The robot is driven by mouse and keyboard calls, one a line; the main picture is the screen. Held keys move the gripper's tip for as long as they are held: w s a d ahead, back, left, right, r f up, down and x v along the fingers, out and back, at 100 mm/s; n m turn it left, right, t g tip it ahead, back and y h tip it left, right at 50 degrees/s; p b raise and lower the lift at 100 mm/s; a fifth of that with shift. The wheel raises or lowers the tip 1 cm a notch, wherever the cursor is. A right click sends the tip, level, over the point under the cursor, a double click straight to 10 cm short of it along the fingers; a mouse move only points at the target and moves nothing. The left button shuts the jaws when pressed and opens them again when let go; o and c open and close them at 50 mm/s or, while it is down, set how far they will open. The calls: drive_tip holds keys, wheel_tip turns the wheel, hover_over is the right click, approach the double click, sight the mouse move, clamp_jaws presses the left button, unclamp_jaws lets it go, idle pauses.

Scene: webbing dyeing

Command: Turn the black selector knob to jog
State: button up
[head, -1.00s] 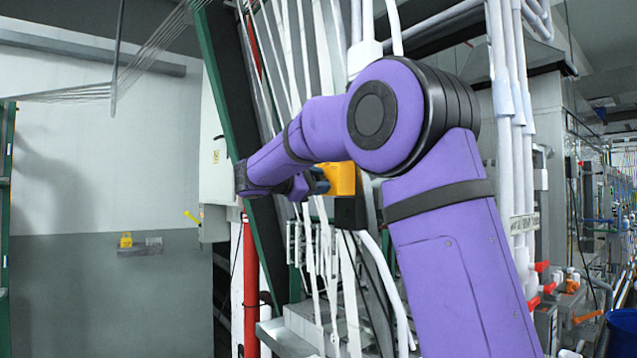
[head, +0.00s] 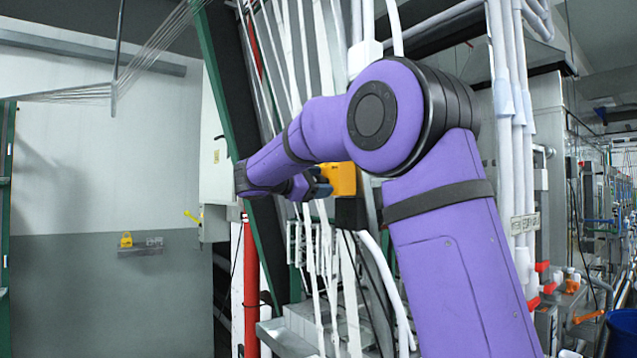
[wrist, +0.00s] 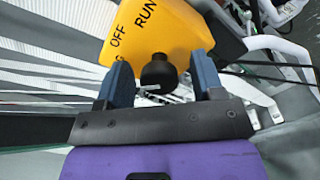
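The black selector knob (wrist: 158,73) sticks out of the yellow control box (wrist: 160,27) in the wrist view. OFF and RUN are printed on the box; another label at its left edge is mostly hidden by a finger. A small white mark shows by the knob's lower end. My gripper (wrist: 163,80) is open, with one blue finger on each side of the knob and a visible gap on both sides. In the head view the yellow box (head: 341,178) is right of my gripper (head: 320,184), and the knob is hidden.
White webbing strands (head: 322,260) hang below and behind the box. A green frame post (head: 232,110) and a red pipe (head: 251,285) stand to the left. A black block (head: 350,213) sits under the box. White pipes (head: 515,130) rise at the right.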

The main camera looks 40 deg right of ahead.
drive_tip(key=a, duration=1)
drive_tip(key=shift+s+a, duration=0.2)
drive_tip(key=shift+a, duration=0.15)
